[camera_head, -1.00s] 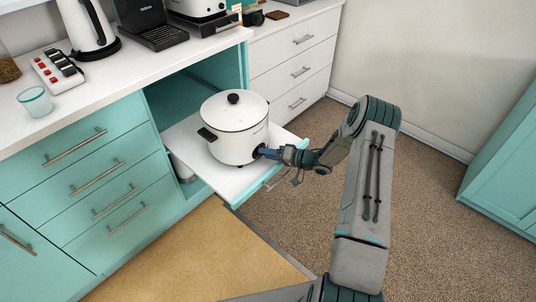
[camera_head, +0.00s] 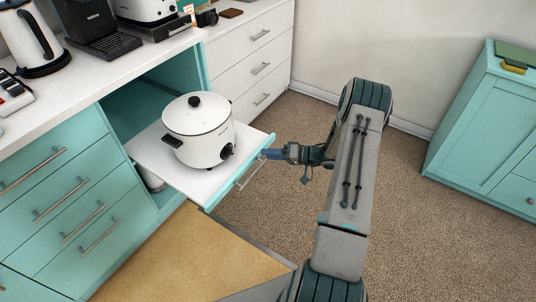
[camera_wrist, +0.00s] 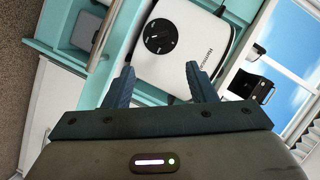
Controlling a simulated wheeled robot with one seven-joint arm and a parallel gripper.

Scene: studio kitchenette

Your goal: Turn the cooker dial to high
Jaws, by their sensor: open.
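The cooker (camera_head: 198,135) is a white pot with a lid and black knob, standing on a pulled-out white shelf (camera_head: 175,175). Its black dial (camera_head: 227,151) is low on the side facing my gripper. In the wrist view the dial (camera_wrist: 160,36) shows face-on, on the white cooker body (camera_wrist: 190,50), beyond the fingertips. Its pointer setting is too small to read. My gripper (camera_head: 268,154) is open and empty, to the right of the dial and clear of it, near the shelf's front edge. Both blue fingers show in the wrist view (camera_wrist: 157,80).
The shelf's teal front and its handle (camera_head: 251,173) lie close to my gripper. Teal drawers (camera_head: 75,205) are on the left. The counter above holds a kettle (camera_head: 32,40) and a coffee machine (camera_head: 95,28). Open floor lies to the right, up to a teal cabinet (camera_head: 485,140).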

